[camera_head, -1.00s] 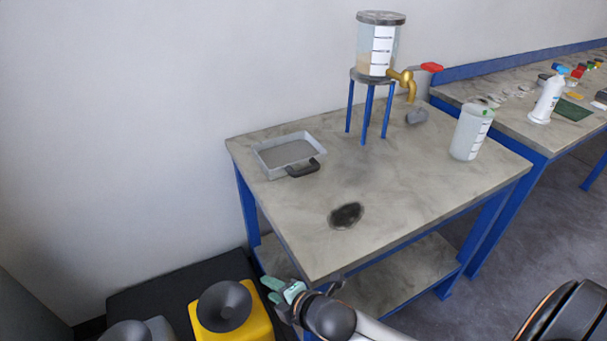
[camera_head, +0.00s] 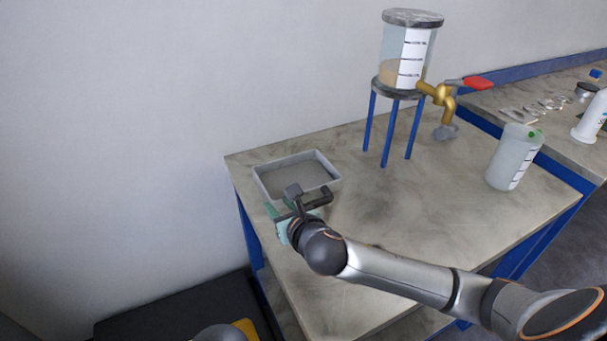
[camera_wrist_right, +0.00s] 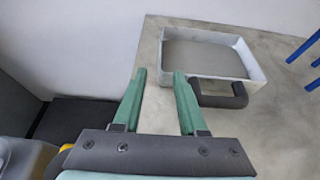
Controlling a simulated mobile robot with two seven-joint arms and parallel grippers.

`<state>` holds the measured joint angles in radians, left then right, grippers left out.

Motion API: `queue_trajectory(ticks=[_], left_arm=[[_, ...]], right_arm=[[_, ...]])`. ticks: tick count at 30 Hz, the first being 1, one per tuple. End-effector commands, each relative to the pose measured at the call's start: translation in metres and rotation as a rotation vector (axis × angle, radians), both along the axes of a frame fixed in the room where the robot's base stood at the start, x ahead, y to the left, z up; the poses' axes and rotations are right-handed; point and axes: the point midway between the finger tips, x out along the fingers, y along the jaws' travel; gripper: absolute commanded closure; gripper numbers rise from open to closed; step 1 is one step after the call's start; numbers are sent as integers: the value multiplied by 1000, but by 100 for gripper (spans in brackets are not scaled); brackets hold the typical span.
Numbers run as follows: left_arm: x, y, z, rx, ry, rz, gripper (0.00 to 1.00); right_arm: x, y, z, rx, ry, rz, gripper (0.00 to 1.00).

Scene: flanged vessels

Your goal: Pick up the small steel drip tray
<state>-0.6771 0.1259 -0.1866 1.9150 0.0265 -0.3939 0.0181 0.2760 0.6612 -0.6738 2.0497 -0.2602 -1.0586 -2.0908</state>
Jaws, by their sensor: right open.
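The small steel drip tray (camera_head: 297,173) is a shallow grey rectangular pan at the left back of the table, with a dark handle (camera_head: 322,199) on its near side. In the right wrist view the tray (camera_wrist_right: 205,58) lies right of and beyond the fingers, and its handle (camera_wrist_right: 228,99) is right of the right finger. My right gripper (camera_head: 283,208) is at the tray's near left side in the head view. In the right wrist view my right gripper (camera_wrist_right: 159,76) is open, with nothing between its green fingers. My left gripper is not in view.
A clear vessel (camera_head: 408,56) with a brass tap (camera_head: 438,93) stands on a blue-legged stand. A translucent graduated beaker (camera_head: 514,157) is at the right. The table's left edge is near my gripper. A second bench with clutter stands behind right.

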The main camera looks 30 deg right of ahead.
Motion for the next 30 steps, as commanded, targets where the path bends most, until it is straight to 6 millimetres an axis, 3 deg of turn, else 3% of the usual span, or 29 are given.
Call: queue_trajectory(ticks=[5,12,22,30], left_arm=[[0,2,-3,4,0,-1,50],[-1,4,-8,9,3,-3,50],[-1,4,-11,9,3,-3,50],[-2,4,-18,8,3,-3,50]], right_arm=[[13,-1,-6,1,-1,-3,59],[48,-2,-20,2,0,-1,59],[68,-4,-29,1,0,1,59],[102,-6,-43,3,1,-1,59]])
